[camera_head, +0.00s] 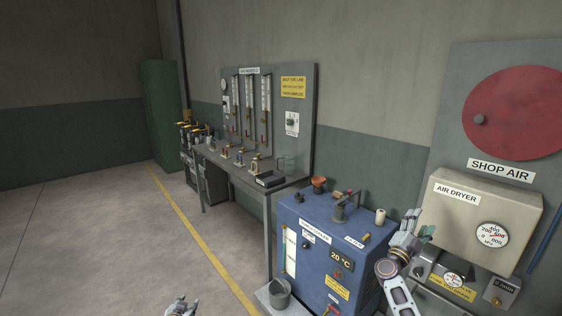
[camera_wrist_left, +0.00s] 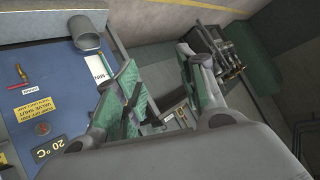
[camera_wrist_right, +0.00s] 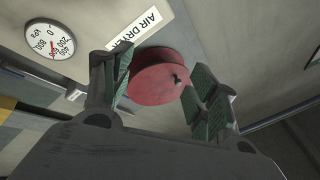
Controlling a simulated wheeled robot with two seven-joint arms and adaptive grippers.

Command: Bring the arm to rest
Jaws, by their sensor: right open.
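My right gripper (camera_head: 420,226) is raised between the blue cabinet (camera_head: 318,262) and the beige air dryer (camera_head: 486,212) in the head view. In the right wrist view its green-padded fingers (camera_wrist_right: 160,85) are apart, with nothing held between them. My left gripper (camera_head: 182,306) is low at the bottom edge of the head view, over the floor and left of the cabinet. In the left wrist view its fingers (camera_wrist_left: 160,90) are apart with nothing between them. Most of the left arm is out of the head view.
A grey bucket (camera_head: 280,292) stands left of the cabinet. A workbench (camera_head: 232,172) with small fittings and a gauge panel (camera_head: 308,110) stands behind. A red disc (camera_head: 515,112) is on the right wall panel. The floor (camera_head: 100,240) at left is clear.

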